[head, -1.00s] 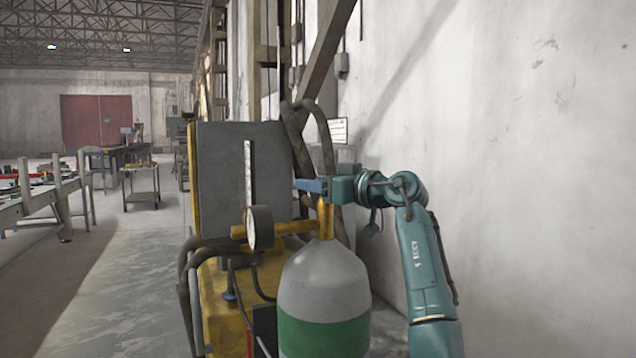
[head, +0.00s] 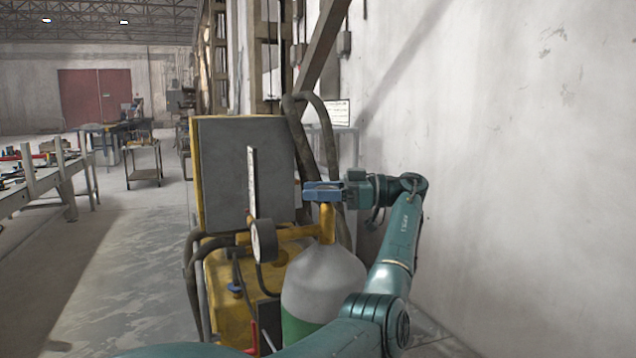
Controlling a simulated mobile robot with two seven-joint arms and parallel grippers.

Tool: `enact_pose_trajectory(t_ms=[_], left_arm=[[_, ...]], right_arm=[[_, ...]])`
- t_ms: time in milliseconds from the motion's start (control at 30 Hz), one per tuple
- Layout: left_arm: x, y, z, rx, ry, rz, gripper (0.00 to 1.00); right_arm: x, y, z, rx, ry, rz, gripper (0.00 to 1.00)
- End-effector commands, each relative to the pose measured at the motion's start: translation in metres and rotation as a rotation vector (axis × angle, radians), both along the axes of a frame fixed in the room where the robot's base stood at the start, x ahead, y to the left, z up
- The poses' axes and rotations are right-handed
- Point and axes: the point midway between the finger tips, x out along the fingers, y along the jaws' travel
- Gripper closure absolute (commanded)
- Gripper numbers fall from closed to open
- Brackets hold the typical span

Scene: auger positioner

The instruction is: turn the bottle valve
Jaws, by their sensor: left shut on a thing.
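The gas bottle (head: 322,280) is grey with a green band and stands upright at the lower middle. Its yellow valve (head: 327,222) rises from the neck, with a side pipe leading left to a round gauge (head: 264,241). My left gripper (head: 322,190) is shut on the top of the bottle valve, coming in from the right side. Blue parts show at the jaws, and the valve's top is mostly hidden there. My left arm crosses the bottom of the picture and covers the lower part of the bottle. My right gripper is not in view.
A yellow machine with a grey panel (head: 228,175) stands just left of the bottle, with dark hoses (head: 331,150) behind the valve. A white wall (head: 520,180) closes the right side. Open floor (head: 130,270) lies to the left, with a workbench (head: 40,185) beyond.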

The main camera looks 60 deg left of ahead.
Motion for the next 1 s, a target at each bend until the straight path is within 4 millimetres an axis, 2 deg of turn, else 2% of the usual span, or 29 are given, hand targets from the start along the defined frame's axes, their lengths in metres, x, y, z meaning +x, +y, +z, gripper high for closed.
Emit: enact_pose_trajectory(t_ms=[100, 700, 733, 1000], left_arm=[[-0.0002, -0.0004, 0.0016, -0.002, 0.001, 0.041, 0.76], [-0.0007, -0.0015, -0.0002, -0.002, -0.004, 0.08, 0.76], [-0.0006, -0.0015, -0.0002, -0.002, -0.004, 0.08, 0.52], [-0.0005, -0.0014, -0.0001, -0.001, -0.003, 0.079, 0.31]], right_arm=[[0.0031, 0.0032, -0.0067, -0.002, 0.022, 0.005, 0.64], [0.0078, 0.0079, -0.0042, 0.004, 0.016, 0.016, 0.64], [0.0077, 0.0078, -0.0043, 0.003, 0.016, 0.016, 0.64], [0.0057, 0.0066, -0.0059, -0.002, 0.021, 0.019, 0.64]])
